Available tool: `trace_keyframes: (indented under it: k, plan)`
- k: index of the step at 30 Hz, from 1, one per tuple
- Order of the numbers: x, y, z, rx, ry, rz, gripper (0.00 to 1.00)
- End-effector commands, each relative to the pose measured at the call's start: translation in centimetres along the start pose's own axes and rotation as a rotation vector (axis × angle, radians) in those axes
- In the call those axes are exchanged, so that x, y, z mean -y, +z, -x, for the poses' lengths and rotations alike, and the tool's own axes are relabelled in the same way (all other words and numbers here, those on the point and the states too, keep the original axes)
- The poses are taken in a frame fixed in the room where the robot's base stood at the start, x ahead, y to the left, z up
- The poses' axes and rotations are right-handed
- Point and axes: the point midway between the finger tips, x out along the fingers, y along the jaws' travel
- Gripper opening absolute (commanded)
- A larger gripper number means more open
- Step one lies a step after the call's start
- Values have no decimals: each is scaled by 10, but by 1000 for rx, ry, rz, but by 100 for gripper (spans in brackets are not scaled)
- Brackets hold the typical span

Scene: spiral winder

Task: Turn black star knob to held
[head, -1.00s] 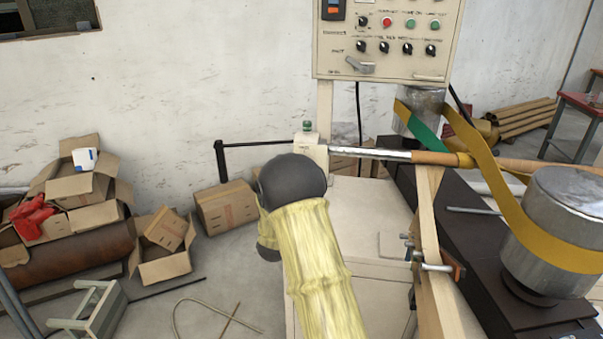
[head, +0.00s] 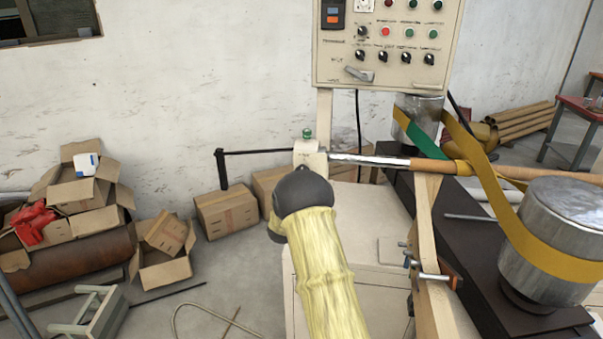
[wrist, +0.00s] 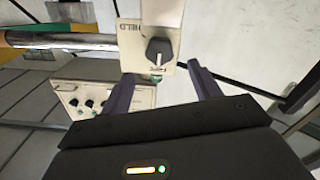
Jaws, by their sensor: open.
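The black star knob (wrist: 159,51) shows in the wrist view on a cream plate (wrist: 134,62). The word HELD appears upside down on the plate, up and left of the knob. In the head view, the cream housing (head: 311,157) with a green button stands beyond my arm, which hides my gripper and the knob.
A metal and wooden shaft (head: 375,160) runs right from the housing; a black crank (head: 222,170) sticks out left. A control panel (head: 385,45) is above. A drum (head: 560,235) with a yellow belt stands right. Cardboard boxes (head: 227,208) lie left.

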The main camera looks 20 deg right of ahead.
Motion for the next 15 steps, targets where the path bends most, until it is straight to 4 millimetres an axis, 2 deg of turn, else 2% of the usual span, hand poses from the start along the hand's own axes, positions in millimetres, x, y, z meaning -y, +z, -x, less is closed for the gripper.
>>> trace_keyframes:
  k: [15]
  plan:
    - [0,-1,-64,0,1,-1,62]
